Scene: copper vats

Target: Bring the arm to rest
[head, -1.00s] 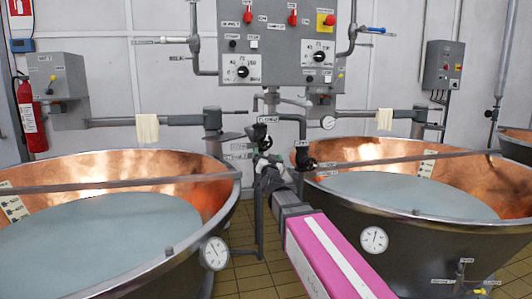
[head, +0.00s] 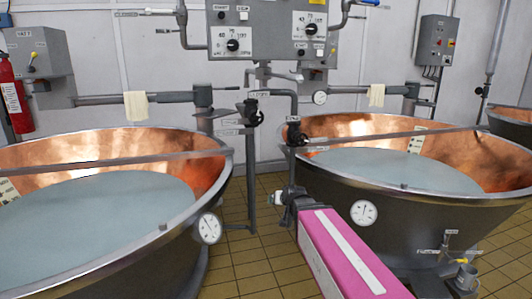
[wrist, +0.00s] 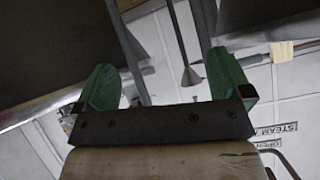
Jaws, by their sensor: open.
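My gripper shows in the wrist view (wrist: 152,85), its two green fingers spread wide apart with nothing between them. In the head view my pink arm reaches forward from the lower right, and the dark gripper end (head: 280,199) is small and partly hidden behind the arm. It is above the tiled floor, in the gap between the two copper vats. No held object shows.
The left copper vat (head: 205,180) and the right copper vat (head: 380,215) stand on either side, filled with pale liquid. Black-handled valves (head: 252,112) on pipes stand between them. A grey control panel (head: 270,45) hangs behind. Tiled floor (head: 240,265) is open between the vats.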

